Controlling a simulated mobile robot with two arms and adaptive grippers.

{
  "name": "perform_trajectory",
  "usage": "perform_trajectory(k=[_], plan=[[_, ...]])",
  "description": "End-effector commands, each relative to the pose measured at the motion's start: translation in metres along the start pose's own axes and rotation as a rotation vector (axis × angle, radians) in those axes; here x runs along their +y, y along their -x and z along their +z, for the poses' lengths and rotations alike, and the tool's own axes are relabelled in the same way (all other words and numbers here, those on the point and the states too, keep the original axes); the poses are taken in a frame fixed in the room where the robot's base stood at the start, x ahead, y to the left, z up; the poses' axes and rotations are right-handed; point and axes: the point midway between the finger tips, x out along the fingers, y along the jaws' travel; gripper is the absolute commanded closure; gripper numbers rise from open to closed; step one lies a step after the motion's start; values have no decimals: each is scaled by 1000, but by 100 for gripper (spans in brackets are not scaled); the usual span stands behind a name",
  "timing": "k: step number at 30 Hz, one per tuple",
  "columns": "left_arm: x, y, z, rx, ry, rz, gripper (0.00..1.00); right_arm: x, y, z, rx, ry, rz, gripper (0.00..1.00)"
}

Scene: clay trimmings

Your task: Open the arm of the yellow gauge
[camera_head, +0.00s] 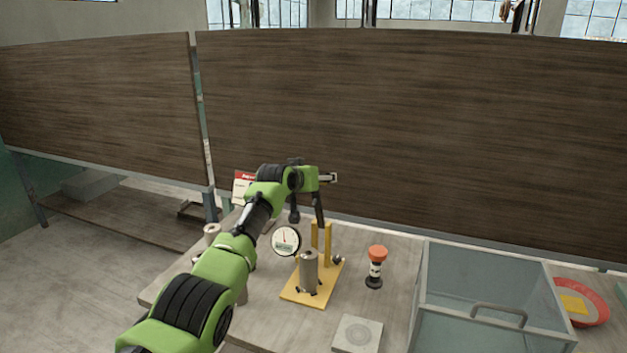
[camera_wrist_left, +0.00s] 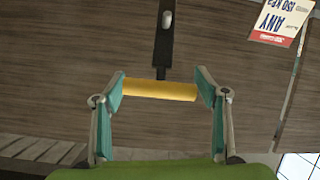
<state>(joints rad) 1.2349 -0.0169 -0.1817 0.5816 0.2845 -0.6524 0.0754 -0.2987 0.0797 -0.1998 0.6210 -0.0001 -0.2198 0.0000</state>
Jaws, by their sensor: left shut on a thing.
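The yellow gauge (camera_head: 295,293) stands on the table, with a yellow base plate, two yellow posts and a grey cylinder (camera_head: 309,272) on it. A round white dial (camera_head: 285,241) shows at its left. Its dark arm (camera_head: 319,208) stands raised, nearly upright, above the posts. My left gripper (camera_head: 326,178) is at the top of this arm. In the left wrist view, the gripper's teal fingers are shut on the ends of a yellow crossbar handle (camera_wrist_left: 160,90), with the dark arm (camera_wrist_left: 164,45) behind it. My right gripper is not in view.
An orange-topped black tool (camera_head: 376,267) stands right of the gauge. A grey square block (camera_head: 357,335) lies in front. A clear-walled bin (camera_head: 490,265) with a handle and a red dish (camera_head: 597,300) are at the right. A red-and-white card (camera_head: 242,183) is behind my left arm.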

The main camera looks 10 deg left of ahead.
Motion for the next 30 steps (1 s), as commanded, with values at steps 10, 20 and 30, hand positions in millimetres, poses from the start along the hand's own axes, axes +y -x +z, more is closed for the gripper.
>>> perform_trajectory(k=[10, 20, 30], plan=[[1, -1, 2, -2, -3, 1, 26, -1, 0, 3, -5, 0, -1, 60], [0, 0, 2, -2, -1, 0, 15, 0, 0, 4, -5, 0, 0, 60], [0, 9, 1, -1, 0, 2, 15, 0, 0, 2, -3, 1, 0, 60]])
